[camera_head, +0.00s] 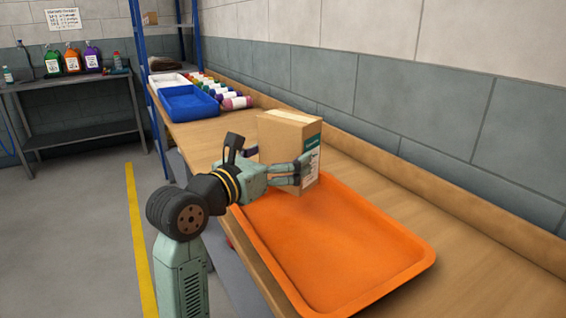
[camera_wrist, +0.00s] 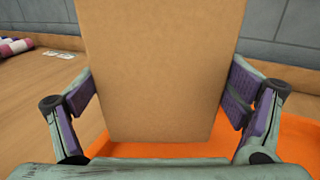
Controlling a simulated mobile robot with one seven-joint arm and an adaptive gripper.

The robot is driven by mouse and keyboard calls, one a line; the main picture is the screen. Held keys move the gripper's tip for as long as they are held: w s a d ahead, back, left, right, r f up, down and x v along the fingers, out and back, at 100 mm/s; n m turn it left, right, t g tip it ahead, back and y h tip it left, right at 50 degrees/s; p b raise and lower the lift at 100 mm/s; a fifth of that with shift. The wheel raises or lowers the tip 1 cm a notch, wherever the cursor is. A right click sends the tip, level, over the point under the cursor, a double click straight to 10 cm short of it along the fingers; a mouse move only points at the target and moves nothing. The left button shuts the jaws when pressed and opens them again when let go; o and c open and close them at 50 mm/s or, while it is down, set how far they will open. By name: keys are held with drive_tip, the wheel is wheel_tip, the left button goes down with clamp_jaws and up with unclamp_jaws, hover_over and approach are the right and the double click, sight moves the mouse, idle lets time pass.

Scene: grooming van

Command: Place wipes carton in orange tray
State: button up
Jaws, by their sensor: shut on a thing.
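The wipes carton (camera_head: 287,137) is a tan cardboard box with a white and green label on its right side. It stands roughly upright at the far end of the orange tray (camera_head: 335,250). My gripper (camera_head: 302,171) is shut on the carton from the near side. In the wrist view the carton (camera_wrist: 160,70) fills the middle, between the two fingers of my gripper (camera_wrist: 160,98). The orange tray (camera_wrist: 285,130) shows beneath and to both sides of the carton. The carton's bottom edge is over the tray, but I cannot tell whether it touches the floor of it.
The tray lies on a long wooden bench (camera_head: 440,210) along the wall. Blue (camera_head: 190,104) and white (camera_head: 168,80) trays and several coloured bottles (camera_head: 237,102) are farther back. A metal table (camera_head: 80,84) with bottles stands at the far left. The tray's near part is empty.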

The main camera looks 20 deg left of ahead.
sight(275, 175)
drive_tip(key=shift+w, duration=0.95)
wheel_tip(275, 175, down, 3)
drive_tip(key=shift+f+p, duration=0.2)
drive_tip(key=shift+p, duration=0.35)
drive_tip(key=shift+f, duration=0.1)
drive_tip(key=shift+f+b, duration=0.5)
drive_tip(key=shift+f, duration=0.1)
drive_tip(key=o, duration=1.5)
drive_tip(key=shift+c, duration=0.2)
drive_tip(key=shift+r, duration=0.1)
